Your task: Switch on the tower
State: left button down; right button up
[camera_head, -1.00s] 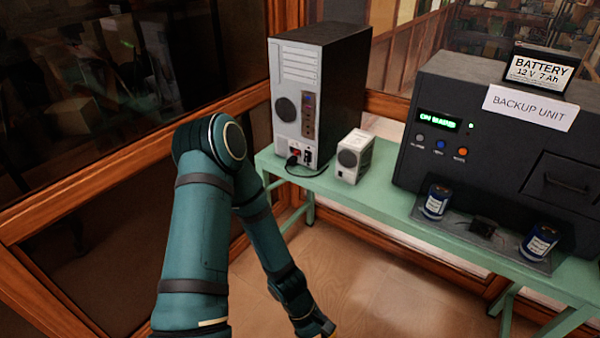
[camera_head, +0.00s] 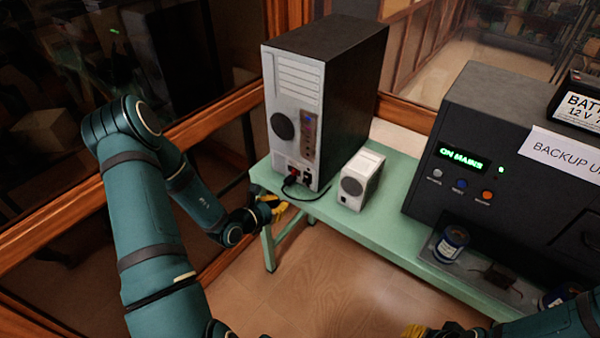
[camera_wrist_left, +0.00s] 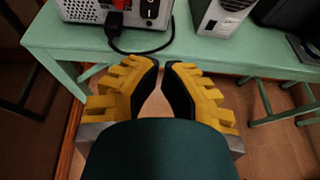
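The tower (camera_head: 298,110) is a computer case with a pale rear panel and black sides, standing upright on the green bench. Low on its rear are a red part (camera_head: 293,170) and a plugged-in black cable (camera_head: 302,197). In the left wrist view the tower's lower rear (camera_wrist_left: 88,14) is at the top, with the red part (camera_wrist_left: 92,4) cut by the frame edge. My left gripper (camera_head: 282,208), with yellow fingers, is at the bench's front edge below the tower. Its fingertips (camera_wrist_left: 160,64) are nearly together with nothing between them. My right gripper (camera_head: 415,330) barely shows at the bottom.
A small white box (camera_head: 357,180) stands right of the tower. The backup unit (camera_head: 500,140), with a lit green display, stands further right. A blue can (camera_head: 450,245) is before it. The green bench (camera_head: 385,232) has open floor in front. A wood-framed glass wall is at left.

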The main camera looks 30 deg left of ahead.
aim_at(306, 179)
pick_arm(q)
jog(key=shift+w+a+r+n+y, duration=0.15)
jog(key=shift+a+n+y, duration=0.1)
jog(key=shift+a, duration=0.25)
jog(key=shift+a+r+n+y, duration=0.15)
jog(key=shift+a+y, duration=0.1)
jog(key=shift+a, duration=0.2)
jog(key=b+x, duration=0.1)
jog(key=x, duration=1.3)
jog(key=shift+w+r, duration=0.1)
